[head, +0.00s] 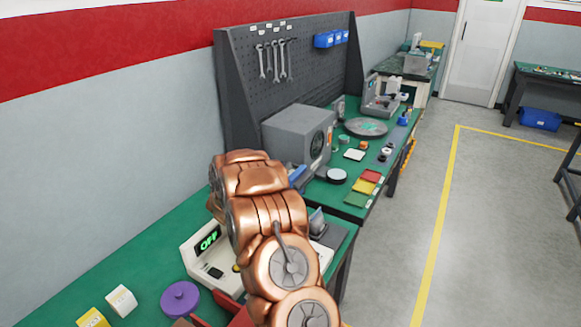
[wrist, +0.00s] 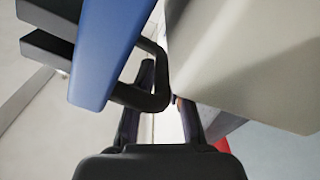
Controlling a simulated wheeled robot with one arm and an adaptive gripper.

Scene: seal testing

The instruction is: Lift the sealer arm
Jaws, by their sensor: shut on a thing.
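The sealer (head: 212,268) is a cream machine on the green bench, with a green "OFF" display on its front. My copper arm covers much of it. In the wrist view, the sealer arm is a blue bar (wrist: 110,45) with a bent black handle (wrist: 155,100) at its lower end, seen at close range. My gripper (wrist: 166,84) is shut on this black handle, with a finger on each side. A cream surface (wrist: 245,55) fills the right of that view. In the head view my gripper is hidden behind my arm, and a small blue piece (head: 298,177) shows just beyond it.
A grey box-shaped device (head: 298,135) stands on the bench behind. The floor to the right (head: 400,270) is clear.

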